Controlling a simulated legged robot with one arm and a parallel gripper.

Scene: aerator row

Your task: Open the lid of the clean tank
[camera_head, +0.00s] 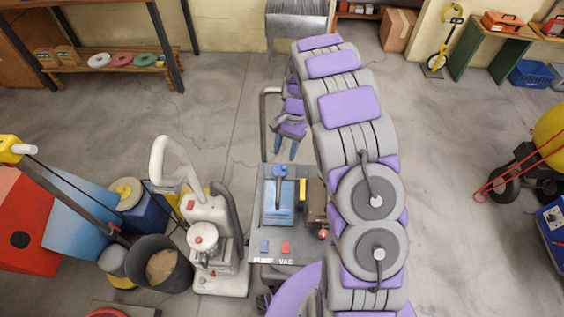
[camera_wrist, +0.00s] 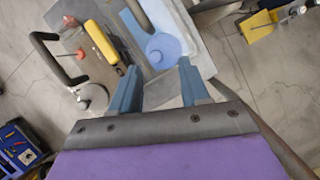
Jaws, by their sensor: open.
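A grey machine marked "VAC" (camera_head: 262,243) stands on the floor in the middle of the head view. On it is a blue tank lid (camera_head: 279,212) with a round blue knob (camera_head: 280,171) at its far end. The knob (camera_wrist: 163,49) and pale blue tank top (camera_wrist: 187,22) also show in the wrist view. I cannot tell which tank is the clean one. My gripper (camera_head: 285,150) is just beyond the machine's far edge. In the wrist view my gripper (camera_wrist: 157,92) is open and empty, its blue fingers apart, with the knob just past the fingertips.
A yellow handle (camera_head: 302,190) stands beside the blue lid, and a dark loop handle (camera_head: 265,125) rises at the machine's far left. A white upright machine (camera_head: 210,235) and a dark bucket (camera_head: 160,265) stand to the left. The floor beyond is mostly clear.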

